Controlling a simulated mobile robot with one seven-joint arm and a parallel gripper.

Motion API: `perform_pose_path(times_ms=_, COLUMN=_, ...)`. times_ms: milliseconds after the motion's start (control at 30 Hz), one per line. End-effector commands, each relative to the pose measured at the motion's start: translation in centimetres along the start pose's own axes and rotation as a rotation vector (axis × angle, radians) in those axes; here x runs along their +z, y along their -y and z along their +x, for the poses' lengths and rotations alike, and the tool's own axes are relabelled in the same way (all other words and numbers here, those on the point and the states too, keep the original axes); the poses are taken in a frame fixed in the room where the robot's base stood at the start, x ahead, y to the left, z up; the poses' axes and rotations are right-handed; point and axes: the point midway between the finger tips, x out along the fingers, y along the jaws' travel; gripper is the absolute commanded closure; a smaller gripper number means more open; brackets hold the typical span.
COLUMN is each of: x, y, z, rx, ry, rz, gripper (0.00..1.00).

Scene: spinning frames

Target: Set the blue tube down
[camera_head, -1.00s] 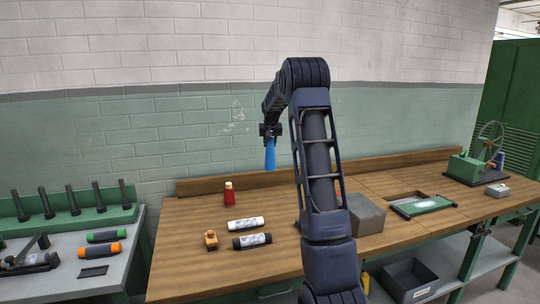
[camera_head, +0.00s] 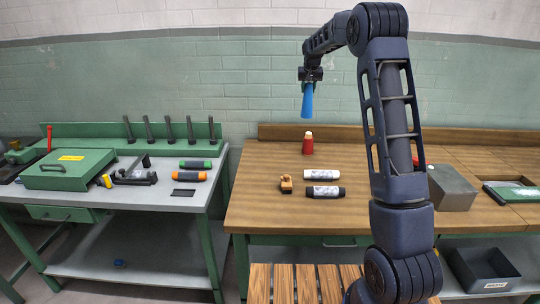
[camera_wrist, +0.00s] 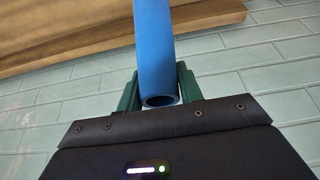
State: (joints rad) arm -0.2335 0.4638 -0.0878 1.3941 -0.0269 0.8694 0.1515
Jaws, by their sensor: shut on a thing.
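The blue tube (camera_head: 307,100) hangs upright, slightly tilted, from my gripper (camera_head: 310,78) above the back of the wooden workbench (camera_head: 250,195). In the wrist view the blue tube (camera_wrist: 155,50) runs up from between the two green fingers of my gripper (camera_wrist: 158,92), which is shut on it. The near end is open and hollow. The tube touches nothing else that I can see. Its lower end is above a red bottle (camera_head: 308,144) with a pale cap.
White (camera_head: 322,174) and black (camera_head: 324,191) tubes and an orange-brown block (camera_head: 286,184) lie on the workbench. A grey block (camera_head: 451,188) stands right. Left, a grey-topped table (camera_head: 150,195) holds a peg rack (camera_head: 175,135), green (camera_head: 195,164) and orange (camera_head: 188,176) tubes and a green case (camera_head: 68,168).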

Motion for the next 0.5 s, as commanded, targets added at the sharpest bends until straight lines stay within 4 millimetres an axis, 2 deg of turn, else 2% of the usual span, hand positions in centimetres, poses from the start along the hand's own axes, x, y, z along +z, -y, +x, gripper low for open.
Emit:
perform_pose_path(times_ms=33, x=0.0, y=2.5, z=0.0, rx=-0.009, ry=0.0, rz=-0.022, gripper=0.86)
perform_pose_path(times_ms=100, x=0.2, y=5.6, z=-0.1, rx=-0.02, ry=0.0, rz=-0.047, gripper=0.86)
perform_pose_path(times_ms=300, x=1.1, y=13.3, z=-0.5, rx=-0.047, ry=-0.001, rz=-0.11, gripper=0.86)
perform_pose_path(times_ms=400, x=1.5, y=15.9, z=-0.7, rx=-0.056, ry=-0.001, rz=-0.131, gripper=0.86)
perform_pose_path(times_ms=500, x=1.8, y=17.6, z=-0.9, rx=-0.062, ry=-0.002, rz=-0.145, gripper=0.86)
